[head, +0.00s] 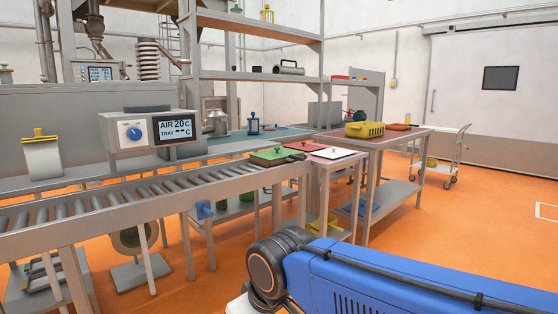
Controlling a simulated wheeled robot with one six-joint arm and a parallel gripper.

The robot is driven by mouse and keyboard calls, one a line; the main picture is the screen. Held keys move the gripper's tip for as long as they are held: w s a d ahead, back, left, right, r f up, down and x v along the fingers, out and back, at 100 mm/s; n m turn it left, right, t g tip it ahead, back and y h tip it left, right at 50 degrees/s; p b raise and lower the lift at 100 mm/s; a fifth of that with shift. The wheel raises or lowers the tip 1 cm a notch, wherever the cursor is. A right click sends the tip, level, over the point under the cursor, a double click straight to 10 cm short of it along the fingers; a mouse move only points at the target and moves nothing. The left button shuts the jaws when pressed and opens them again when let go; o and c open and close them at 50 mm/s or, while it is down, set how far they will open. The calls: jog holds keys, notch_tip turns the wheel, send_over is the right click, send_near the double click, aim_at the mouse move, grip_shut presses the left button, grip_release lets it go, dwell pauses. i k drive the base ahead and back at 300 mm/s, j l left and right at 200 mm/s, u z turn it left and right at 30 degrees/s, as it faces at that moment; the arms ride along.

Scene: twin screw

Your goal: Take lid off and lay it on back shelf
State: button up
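A flat green lid-like piece (272,155) with a small dark handle sits at the far right end of the roller conveyor. I cannot tell which piece is the task's lid, or what is under the green one. A tall grey rack stands behind, with a middle shelf (235,77) holding dark cylindrical items and an upper shelf. My gripper is out of view; only my blue arm shows at lower right.
The roller conveyor (130,201) runs across the left, with a control box (150,131) behind it. A table (395,138) with a yellow container (365,129) stands right of centre. A trolley (442,155) is farther right. Orange floor at right is mostly clear.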

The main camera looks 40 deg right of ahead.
aim_at(278, 152)
jog(key=i+l+z, duration=0.1)
jog(key=z, duration=0.3)
jog(key=i+z, duration=0.2)
jog(key=z, duration=0.15)
